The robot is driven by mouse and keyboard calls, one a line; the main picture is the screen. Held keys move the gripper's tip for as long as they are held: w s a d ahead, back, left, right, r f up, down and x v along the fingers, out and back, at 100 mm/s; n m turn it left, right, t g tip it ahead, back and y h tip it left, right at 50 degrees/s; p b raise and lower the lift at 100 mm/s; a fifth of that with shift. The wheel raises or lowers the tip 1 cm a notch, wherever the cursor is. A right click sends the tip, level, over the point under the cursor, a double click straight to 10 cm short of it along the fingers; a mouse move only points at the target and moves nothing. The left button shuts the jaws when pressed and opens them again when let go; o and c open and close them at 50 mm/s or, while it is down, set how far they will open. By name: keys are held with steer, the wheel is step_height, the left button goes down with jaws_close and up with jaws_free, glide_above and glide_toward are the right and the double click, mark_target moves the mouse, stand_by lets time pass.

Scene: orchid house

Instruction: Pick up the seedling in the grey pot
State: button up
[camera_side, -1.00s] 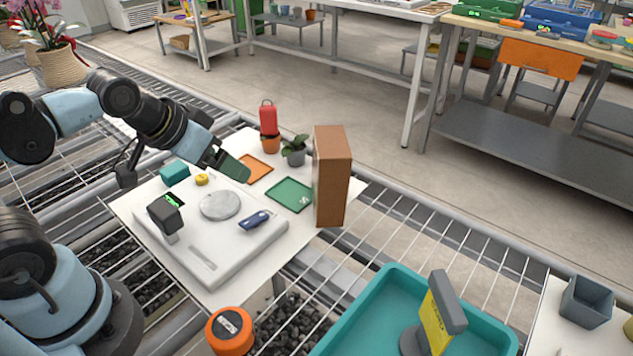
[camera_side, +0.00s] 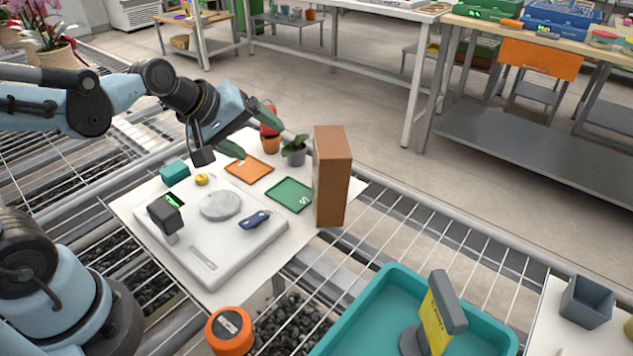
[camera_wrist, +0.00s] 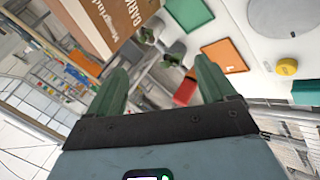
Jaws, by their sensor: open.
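The grey pot (camera_side: 296,158) stands upright towards the back of the white mat, left of a tall brown box, with a green-leaved seedling (camera_side: 295,144) in it. In the wrist view the seedling (camera_wrist: 148,35) and the pot (camera_wrist: 177,48) show beyond the fingers, beside the brown box. My gripper (camera_side: 257,132) is open and empty, its green fingers spread, above the mat to the left of the grey pot. In the wrist view both fingertips (camera_wrist: 160,63) are apart with nothing between them.
The tall brown box (camera_side: 331,178) stands close right of the grey pot. Flat orange (camera_side: 248,169) and green (camera_side: 289,195) squares lie in front. A white scale (camera_side: 215,240) is nearer.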

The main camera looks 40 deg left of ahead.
mark_target(301, 147)
steer(key=w+a+f+n+t, duration=0.1)
steer(key=w+a+f+n, duration=0.1)
steer(key=w+n, duration=0.2)
steer(key=w+a+f+n+t, duration=0.1)
steer(key=w+n, duration=0.4)
steer(key=n, duration=0.6)
steer(key=w+a+f+n+t+h, duration=0.1)
steer(key=w+n, duration=0.3)
steer(key=n, duration=0.4)
steer(key=shift+w+a+f+t, duration=0.3)
steer(key=shift+a+f, duration=0.55)
steer(key=shift+f, duration=2.05)
step_height(301, 147, down, 2)
steer(key=shift+x, duration=1)
steer(key=shift+w+d+f, duration=0.1)
steer(key=shift+w+d, duration=0.05)
steer(key=shift+w, duration=0.25)
steer(key=c, duration=1.1)
